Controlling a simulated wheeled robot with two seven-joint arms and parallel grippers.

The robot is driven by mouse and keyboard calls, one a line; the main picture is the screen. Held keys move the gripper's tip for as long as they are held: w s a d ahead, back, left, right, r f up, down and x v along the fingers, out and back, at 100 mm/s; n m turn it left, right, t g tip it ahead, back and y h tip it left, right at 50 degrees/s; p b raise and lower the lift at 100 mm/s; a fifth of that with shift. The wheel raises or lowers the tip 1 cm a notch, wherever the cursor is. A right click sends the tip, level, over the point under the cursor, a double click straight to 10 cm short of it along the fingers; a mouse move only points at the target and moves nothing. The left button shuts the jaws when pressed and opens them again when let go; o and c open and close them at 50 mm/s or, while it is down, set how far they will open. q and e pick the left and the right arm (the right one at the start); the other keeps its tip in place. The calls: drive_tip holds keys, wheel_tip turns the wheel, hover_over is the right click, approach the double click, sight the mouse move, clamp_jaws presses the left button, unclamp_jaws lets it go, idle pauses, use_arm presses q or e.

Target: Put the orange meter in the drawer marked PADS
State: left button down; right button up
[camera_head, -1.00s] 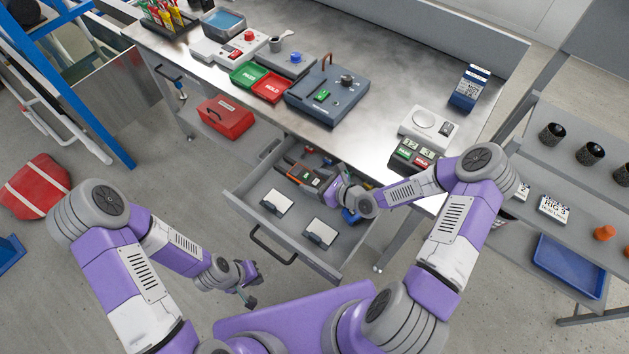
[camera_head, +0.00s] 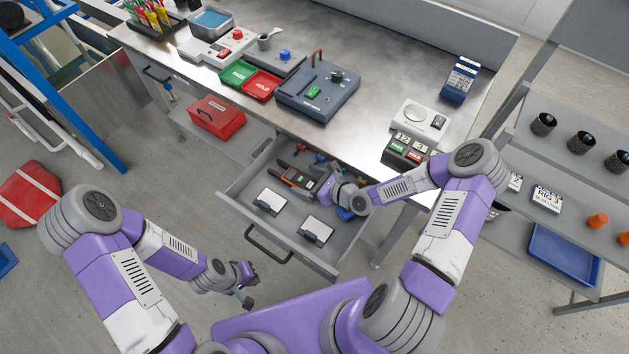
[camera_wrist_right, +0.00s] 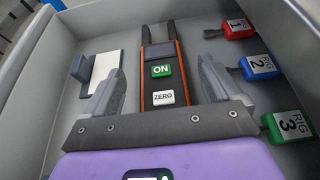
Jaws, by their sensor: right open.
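The orange meter (camera_head: 297,177) is a dark device with orange edges lying in the open drawer (camera_head: 233,203). In the right wrist view the meter (camera_wrist_right: 161,60) shows a green ON button and a white ZERO button. My right gripper (camera_wrist_right: 158,80) is open, with one finger on each side of the meter and visible gaps. In the head view my right gripper (camera_head: 325,186) is over the drawer, partly hiding its contents. My left gripper (camera_head: 245,284) is low in front of the bench, away from the drawer; its opening is unclear. No PADS marking is readable.
The drawer also holds two white pads (camera_head: 270,202) (camera_head: 315,231) and red, blue and green rig tags (camera_wrist_right: 258,66). Another drawer handle (camera_head: 157,75) is at the bench's left. A red toolbox (camera_head: 216,117) sits below. The bench top (camera_head: 385,75) has free room centrally.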

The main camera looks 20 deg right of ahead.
drive_tip(key=shift+r, duration=0.5)
drive_tip(key=p+v, duration=0.3)
drive_tip(key=v, duration=0.9)
drive_tip(key=shift+p, duration=0.4)
drive_tip(key=shift+r, duration=0.1)
